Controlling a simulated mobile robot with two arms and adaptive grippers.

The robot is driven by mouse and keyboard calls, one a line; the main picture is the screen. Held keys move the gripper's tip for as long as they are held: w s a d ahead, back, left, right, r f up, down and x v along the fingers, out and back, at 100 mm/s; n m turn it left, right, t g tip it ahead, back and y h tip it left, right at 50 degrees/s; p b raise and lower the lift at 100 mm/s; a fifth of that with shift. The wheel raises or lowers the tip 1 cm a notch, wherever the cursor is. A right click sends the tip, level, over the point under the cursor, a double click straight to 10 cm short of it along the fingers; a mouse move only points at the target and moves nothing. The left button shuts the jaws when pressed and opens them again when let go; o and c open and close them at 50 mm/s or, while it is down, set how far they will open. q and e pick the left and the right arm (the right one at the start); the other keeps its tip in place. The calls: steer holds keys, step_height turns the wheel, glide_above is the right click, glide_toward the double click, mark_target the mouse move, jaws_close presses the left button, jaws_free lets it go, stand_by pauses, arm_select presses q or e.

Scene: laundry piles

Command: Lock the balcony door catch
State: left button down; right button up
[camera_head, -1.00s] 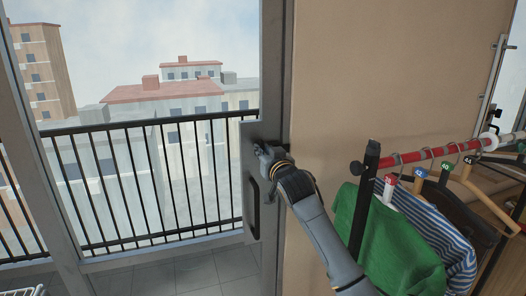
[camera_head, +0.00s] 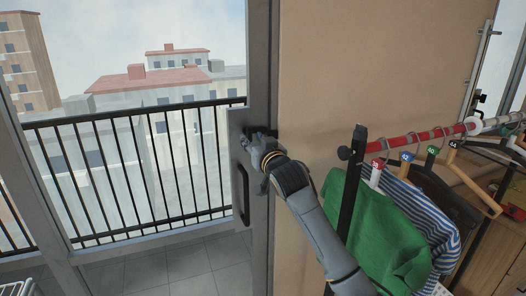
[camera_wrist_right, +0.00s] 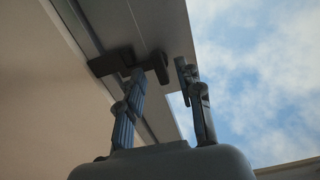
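The balcony door has a grey metal frame (camera_head: 259,60) with a wide lock plate (camera_head: 237,128) and a dark vertical pull handle (camera_head: 243,196). The catch shows in the right wrist view as a dark lever (camera_wrist_right: 108,63) with a short dark block (camera_wrist_right: 157,67) beside it, on the grey frame. My right gripper (camera_head: 252,143) is at the plate, above the pull handle, and covers much of the catch in the head view. In the wrist view its two fingers (camera_wrist_right: 160,72) are apart, with the dark block between their tips; contact is unclear. My left gripper is out of view.
A red clothes rail (camera_head: 420,145) with a green garment (camera_head: 375,225) and a striped one hangs close to the right of my right arm. A beige wall panel (camera_head: 370,70) stands behind it. A black balcony railing (camera_head: 120,165) shows through the glass.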

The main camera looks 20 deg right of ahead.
steer(key=s, duration=0.9)
steer(key=shift+s+d, duration=0.15)
steer(key=shift+s, duration=0.2)
step_height(320, 180, down, 31)
steer(key=d+g, duration=0.2)
steer(key=g, duration=0.3)
steer(key=s+f+g, duration=0.2)
steer(key=s+f, duration=0.4)
steer(key=f, duration=0.6)
steer(key=s+f+g, duration=0.2)
steer(key=s+f, duration=0.4)
steer(key=f, duration=0.5)
steer(key=s+f+n+g, duration=0.1)
steer(key=s+f+g, duration=0.1)
steer(key=s+f, duration=0.65)
steer(key=s+a+f+g, duration=0.15)
steer(key=s+f, duration=0.45)
steer(key=s, duration=0.6)
steer(key=s+d+f+n+g, duration=0.1)
steer(key=s+f+g, duration=0.1)
steer(key=s+f, duration=0.7)
steer(key=s+a+f+g, duration=0.1)
steer(key=s+g, duration=0.1)
steer(key=s, duration=1.4)
steer(key=shift+s+f+h, duration=0.25)
steer(key=shift+s+h, duration=0.05)
steer(key=shift+s, duration=0.1)
